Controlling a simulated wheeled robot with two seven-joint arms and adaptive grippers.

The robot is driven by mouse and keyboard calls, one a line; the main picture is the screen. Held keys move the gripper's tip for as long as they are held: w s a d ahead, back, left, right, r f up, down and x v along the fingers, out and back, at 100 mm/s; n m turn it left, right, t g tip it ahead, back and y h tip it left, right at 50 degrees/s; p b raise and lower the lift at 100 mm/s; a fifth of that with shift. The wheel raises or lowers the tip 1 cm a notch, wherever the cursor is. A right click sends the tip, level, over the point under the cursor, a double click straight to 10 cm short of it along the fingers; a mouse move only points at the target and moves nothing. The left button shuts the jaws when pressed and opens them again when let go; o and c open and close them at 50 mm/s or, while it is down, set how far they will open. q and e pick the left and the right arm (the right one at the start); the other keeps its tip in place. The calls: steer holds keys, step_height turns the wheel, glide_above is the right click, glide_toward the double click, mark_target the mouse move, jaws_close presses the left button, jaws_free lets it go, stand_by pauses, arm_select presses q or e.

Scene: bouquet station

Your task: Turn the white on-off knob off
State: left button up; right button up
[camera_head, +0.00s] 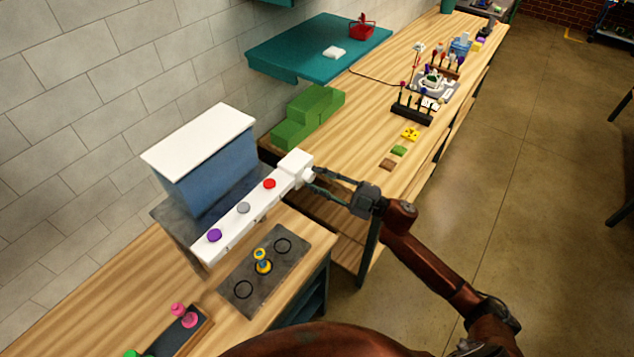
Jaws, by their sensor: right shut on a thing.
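The white on-off knob (308,174) sits on the right end face of a white control bar (225,224). The bar has a purple, a grey and a red button along its top. My right gripper (318,180) reaches in from the right, its fingers around the knob, and is shut on it. The fingers partly cover the knob, and its turn angle is too small to read. My left gripper is not in view.
A blue box with a white lid (200,142) stands behind the bar. A dark plate (240,291) with ring marks and a yellow-blue piece (263,262) lies in front. Green blocks (308,116) stand beyond, on the long wooden bench (365,133). The floor at right is open.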

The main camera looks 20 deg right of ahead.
steer(key=n+g, duration=0.2)
steer(key=n, duration=0.2)
steer(key=shift+n, duration=0.3)
steer(key=n+g+h, duration=0.1)
steer(key=n, duration=0.3)
steer(key=shift+r+b, duration=0.2)
steer(key=shift+b, duration=0.15)
steer(key=shift+n+h, duration=0.3)
steer(key=o, duration=1.2)
steer(key=shift+c, duration=0.2)
steer(key=shift+r, duration=0.1)
